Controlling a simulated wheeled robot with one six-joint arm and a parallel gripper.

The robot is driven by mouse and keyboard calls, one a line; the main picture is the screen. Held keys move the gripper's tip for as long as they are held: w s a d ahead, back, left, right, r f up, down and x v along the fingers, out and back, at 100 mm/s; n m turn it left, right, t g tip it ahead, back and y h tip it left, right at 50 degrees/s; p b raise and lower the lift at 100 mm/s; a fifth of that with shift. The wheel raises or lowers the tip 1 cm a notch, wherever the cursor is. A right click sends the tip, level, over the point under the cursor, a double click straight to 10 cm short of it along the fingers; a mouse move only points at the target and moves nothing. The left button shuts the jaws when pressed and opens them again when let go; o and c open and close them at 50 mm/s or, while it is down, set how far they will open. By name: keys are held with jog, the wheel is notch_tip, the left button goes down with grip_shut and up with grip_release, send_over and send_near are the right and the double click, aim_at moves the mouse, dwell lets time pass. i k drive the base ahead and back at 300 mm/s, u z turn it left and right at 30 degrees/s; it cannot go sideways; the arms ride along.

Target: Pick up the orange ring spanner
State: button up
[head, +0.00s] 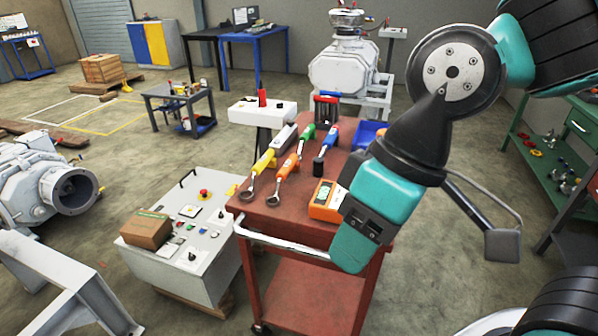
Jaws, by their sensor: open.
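The orange ring spanner (287,168) lies on the red top of a tool trolley (252,214). Its orange handle points away to the upper right, and its metal ring end is nearest the trolley's front left edge. A yellow-handled tool (262,164) lies close on its left. Green-handled (306,136) and blue-handled (328,140) tools lie to its right. My teal and black arm hangs over the trolley's right side, to the right of the spanner and apart from it in the picture. I cannot make out the gripper's fingers.
An orange meter (325,200) lies on the trolley near my arm, and a blue bin (368,134) stands behind it. A white handle bar (283,246) runs along the trolley's front. A grey control cabinet (190,240) with a cardboard box (146,230) stands to the left.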

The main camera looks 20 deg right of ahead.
aim_at(287, 168)
jog(key=u, duration=0.35)
jog(key=k, duration=0.45)
jog(key=u, duration=1.4)
jog(key=i, duration=1.2)
jog(key=z, duration=0.6)
jog(key=i, duration=0.65)
jog(key=z, duration=0.95)
jog(key=i, duration=0.4)
jog(key=z, duration=0.35)
